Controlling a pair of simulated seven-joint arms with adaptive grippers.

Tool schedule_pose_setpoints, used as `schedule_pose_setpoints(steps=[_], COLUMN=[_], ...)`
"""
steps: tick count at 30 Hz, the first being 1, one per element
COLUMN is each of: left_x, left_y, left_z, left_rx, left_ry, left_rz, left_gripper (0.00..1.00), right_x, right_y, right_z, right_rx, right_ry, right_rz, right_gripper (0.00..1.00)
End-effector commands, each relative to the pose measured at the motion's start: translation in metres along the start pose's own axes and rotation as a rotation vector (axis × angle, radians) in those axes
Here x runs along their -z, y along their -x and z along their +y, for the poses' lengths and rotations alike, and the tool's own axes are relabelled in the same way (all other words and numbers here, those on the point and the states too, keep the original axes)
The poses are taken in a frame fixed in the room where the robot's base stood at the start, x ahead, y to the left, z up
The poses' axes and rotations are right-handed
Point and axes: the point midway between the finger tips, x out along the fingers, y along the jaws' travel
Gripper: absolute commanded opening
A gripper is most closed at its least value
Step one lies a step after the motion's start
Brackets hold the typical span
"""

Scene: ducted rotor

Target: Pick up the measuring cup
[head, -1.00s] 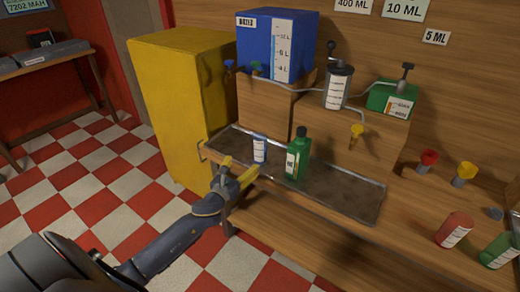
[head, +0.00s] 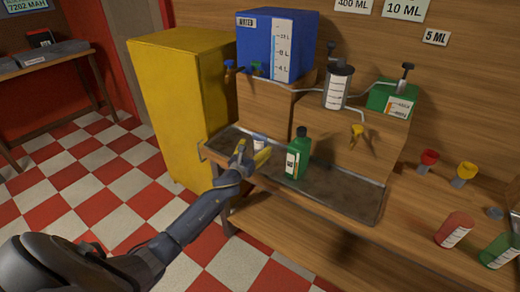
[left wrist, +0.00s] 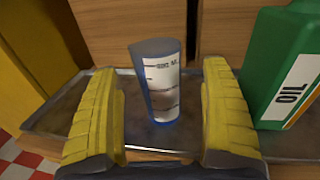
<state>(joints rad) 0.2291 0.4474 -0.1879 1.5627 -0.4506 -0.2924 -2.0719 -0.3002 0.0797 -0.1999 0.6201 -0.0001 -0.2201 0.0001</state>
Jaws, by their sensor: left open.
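The measuring cup (left wrist: 158,80) is a small clear bluish cup with a white marked label. It stands upright on the metal tray (left wrist: 60,118) in the left wrist view, ahead of and between my open yellow fingers. It also shows in the head view (head: 260,141), its lower part hidden by my gripper. My left gripper (head: 250,156) is open and close in front of the cup; it also shows in the left wrist view (left wrist: 162,115). My right gripper is not in view.
A green oil bottle (head: 298,155) stands on the tray just right of the cup. Wooden boxes (head: 265,106) with a blue water tank (head: 268,50) are behind, and a yellow cabinet (head: 175,100) is to the left.

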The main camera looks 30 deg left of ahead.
Motion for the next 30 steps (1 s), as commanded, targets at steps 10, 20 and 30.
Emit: schedule_pose_setpoints(steps=[10, 20, 30], left_x=[-0.002, -0.001, -0.001], left_y=[-0.040, -0.045, -0.045], left_z=[0.001, 0.001, 0.001], left_rx=[-0.001, 0.000, 0.000], left_ry=[0.000, 0.000, 0.000], left_rz=[-0.001, 0.000, 0.000], left_gripper=[0.81, 0.81, 0.50], right_x=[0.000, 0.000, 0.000], right_y=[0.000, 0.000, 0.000], right_z=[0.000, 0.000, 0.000], right_rx=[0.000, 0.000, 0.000], right_ry=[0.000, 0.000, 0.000], right_rz=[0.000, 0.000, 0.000], right_gripper=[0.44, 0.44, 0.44])
